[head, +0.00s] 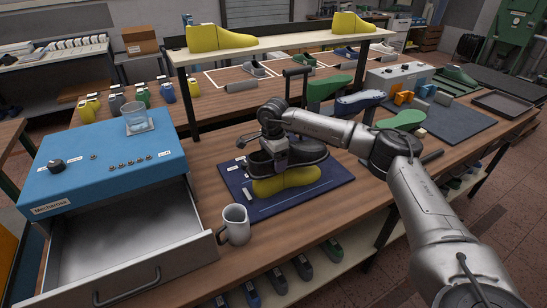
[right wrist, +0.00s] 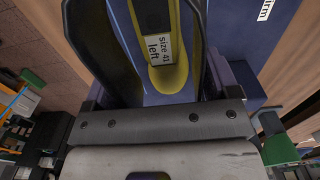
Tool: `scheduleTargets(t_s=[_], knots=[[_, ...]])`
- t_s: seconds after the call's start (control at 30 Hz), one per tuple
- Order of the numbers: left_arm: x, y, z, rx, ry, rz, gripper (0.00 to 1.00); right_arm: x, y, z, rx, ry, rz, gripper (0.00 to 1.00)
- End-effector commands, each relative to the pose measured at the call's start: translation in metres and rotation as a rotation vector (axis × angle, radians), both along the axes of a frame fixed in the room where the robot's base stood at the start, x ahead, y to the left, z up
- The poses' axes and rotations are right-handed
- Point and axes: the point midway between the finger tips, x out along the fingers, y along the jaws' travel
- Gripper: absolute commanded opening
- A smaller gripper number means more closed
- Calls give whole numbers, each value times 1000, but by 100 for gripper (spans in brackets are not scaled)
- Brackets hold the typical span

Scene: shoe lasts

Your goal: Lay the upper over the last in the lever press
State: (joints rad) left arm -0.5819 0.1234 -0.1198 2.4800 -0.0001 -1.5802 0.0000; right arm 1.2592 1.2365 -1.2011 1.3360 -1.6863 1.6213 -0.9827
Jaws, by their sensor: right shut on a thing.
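The upper (head: 308,153) is a dark shoe shell, held by my right gripper (head: 272,160), which is shut on it. It is low over a yellow last (head: 290,182) that lies on the dark blue mat (head: 333,184). In the right wrist view, the upper's dark sides (right wrist: 103,48) flank the yellow last (right wrist: 168,78), whose white label reads "Size 41 left". Whether upper and last touch, I cannot tell. Behind the arm, a black-handled frame (head: 297,72) may be the lever press. My left gripper is not in view.
A grey mug (head: 236,224) stands left of the mat near the front edge.

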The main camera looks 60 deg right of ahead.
Motion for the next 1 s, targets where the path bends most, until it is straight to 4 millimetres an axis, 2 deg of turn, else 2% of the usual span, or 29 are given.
scheduleTargets(t_s=[1.0], knots=[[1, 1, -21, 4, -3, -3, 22, 0, 0, -68, 0, 1, 2, 56]])
